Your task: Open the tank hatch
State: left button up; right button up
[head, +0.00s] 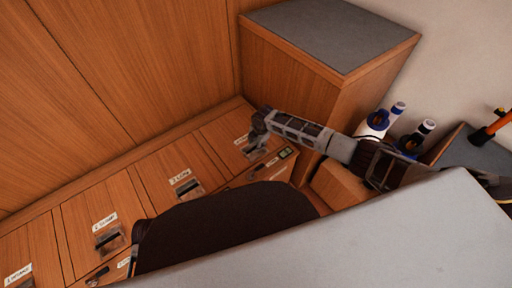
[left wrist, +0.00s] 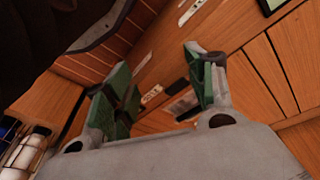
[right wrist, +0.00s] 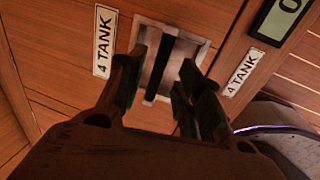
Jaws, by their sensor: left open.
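The tank hatch is a wooden panel (head: 222,131) in the floor-level row, and it looks flush with its neighbours. A "4 TANK" label (right wrist: 103,40) sits beside its recessed metal latch plate (right wrist: 200,48), which has a dark bar handle (right wrist: 161,68) across it. My right gripper (right wrist: 165,62) is open, with its fingers on either side of the bar in the right wrist view; contact cannot be told. In the head view my right gripper (head: 258,135) covers part of the latch. My left gripper (left wrist: 160,72) is open and empty in its wrist view, with wood panels beyond.
Similar hatches with latches (head: 189,187) and (head: 108,238) run towards the lower left. A small display (head: 286,152) is beside the tank latch. A grey-topped wooden cabinet (head: 335,30) rises behind. White bottles (head: 382,120) stand to the right.

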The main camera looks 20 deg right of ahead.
jog(key=shift+w+f+b, duration=0.15)
jog(key=shift+f+b, duration=0.15)
jog(key=shift+f, duration=0.65)
jog(key=shift+w+a+f, duration=0.1)
jog(key=shift+f, duration=0.35)
pick_arm(q)
jog(key=shift+w+d+r+t, duration=0.1)
jog(key=shift+r+t, duration=0.05)
jog(key=shift+r, duration=0.4)
jog(key=shift+w+d+r+t, duration=0.1)
jog(key=shift+r+t, duration=0.05)
jog(key=shift+r, duration=0.4)
jog(key=shift+s, duration=0.1)
pick_arm(e)
jog(key=shift+c, duration=0.7)
grip_shut()
pick_arm(q)
jog(key=shift+w, duration=0.4)
pick_arm(e)
jog(key=shift+r, duration=0.1)
